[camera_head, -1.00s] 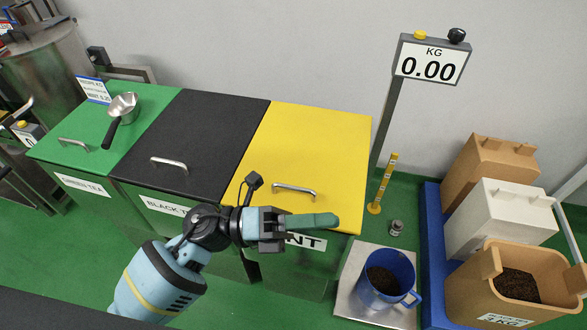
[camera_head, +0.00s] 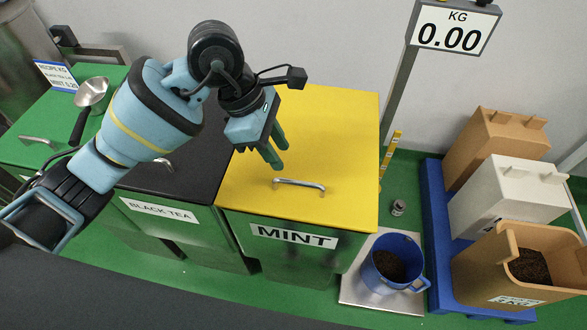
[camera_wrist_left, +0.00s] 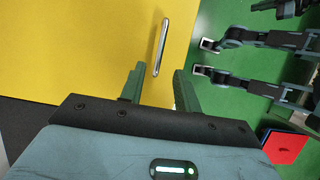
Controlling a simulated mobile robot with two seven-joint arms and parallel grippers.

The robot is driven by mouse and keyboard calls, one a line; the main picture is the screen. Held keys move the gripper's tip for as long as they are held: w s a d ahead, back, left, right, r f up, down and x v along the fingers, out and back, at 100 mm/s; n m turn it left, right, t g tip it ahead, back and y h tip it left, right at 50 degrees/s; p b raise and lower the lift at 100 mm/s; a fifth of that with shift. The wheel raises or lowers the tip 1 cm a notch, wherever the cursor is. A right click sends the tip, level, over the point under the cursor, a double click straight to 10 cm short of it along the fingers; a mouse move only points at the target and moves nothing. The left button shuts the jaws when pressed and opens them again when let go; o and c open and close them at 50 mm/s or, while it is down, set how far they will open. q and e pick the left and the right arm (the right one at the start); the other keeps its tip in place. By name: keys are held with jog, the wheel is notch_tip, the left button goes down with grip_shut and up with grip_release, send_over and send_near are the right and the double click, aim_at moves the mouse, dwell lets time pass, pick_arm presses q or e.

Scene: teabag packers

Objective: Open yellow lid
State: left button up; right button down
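The yellow lid (camera_head: 330,135) lies closed on the mint bin, whose front carries a MINT label (camera_head: 293,237). Its metal handle (camera_head: 299,185) is near the front edge and also shows in the left wrist view (camera_wrist_left: 161,47). My left gripper (camera_head: 278,160) is above the lid, just behind and left of the handle, fingers pointing down. In the left wrist view its two green fingers (camera_wrist_left: 156,80) are apart with nothing between them, and the handle lies beyond the tips. My right gripper is not clearly seen in the head view.
The black lid (camera_head: 190,170) and the green lid (camera_head: 35,130) adjoin on the left; a metal scoop (camera_head: 91,94) lies on the green one. A blue pitcher (camera_head: 390,264) stands on a scale plate at right. Several boxes stand on a blue pallet (camera_head: 437,225).

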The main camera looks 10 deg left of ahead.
aim_at(297, 181)
pick_arm(q)
jog(key=shift+x, duration=3.9)
jog(key=shift+d, duration=0.1)
grip_shut()
